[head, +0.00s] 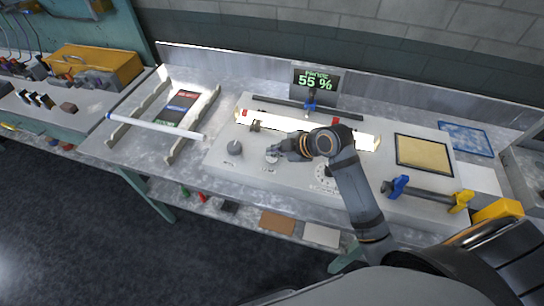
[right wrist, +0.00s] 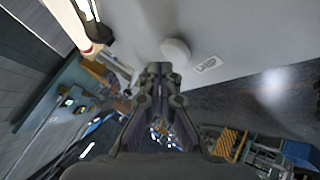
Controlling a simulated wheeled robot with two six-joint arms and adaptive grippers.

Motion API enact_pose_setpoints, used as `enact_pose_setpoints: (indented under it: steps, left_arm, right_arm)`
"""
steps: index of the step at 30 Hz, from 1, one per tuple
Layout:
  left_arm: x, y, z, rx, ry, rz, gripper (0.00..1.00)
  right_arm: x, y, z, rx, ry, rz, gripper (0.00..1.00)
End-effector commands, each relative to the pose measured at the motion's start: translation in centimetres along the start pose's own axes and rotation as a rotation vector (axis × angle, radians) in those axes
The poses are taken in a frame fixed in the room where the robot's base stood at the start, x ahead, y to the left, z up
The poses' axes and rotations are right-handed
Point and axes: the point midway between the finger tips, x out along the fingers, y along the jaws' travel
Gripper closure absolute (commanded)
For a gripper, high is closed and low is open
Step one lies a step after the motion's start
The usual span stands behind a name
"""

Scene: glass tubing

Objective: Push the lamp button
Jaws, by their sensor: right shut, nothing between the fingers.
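A pale round button (head: 272,157) sits on the top of the light grey panel (head: 225,165), just by the tips of my right gripper (head: 280,151). In the right wrist view a pale disc (right wrist: 175,50) lies just beyond the fingertips (right wrist: 161,70), with a small printed label (right wrist: 208,64) beside it. The label is too small to read, so I cannot confirm that it is the lamp button. The gripper is shut and empty, and I cannot tell whether it touches the button. My left gripper is not in view.
A grey knob (head: 234,148) stands left of the button, and a dial (head: 325,178) lies to the right. A bright glowing tube (head: 285,120) lies behind. A display (head: 315,82) reads 55 %. A white tube (head: 155,126) rests on a rack at left.

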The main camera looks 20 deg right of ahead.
Motion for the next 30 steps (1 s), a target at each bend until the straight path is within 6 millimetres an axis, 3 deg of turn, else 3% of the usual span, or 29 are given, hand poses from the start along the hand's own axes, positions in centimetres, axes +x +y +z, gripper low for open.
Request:
enact_pose_setpoints:
  steps: [30]
  left_arm:
    - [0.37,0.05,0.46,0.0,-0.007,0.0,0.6]
  right_arm:
    - [0.61,-0.46,0.45,0.0,0.0,0.0,1.0]
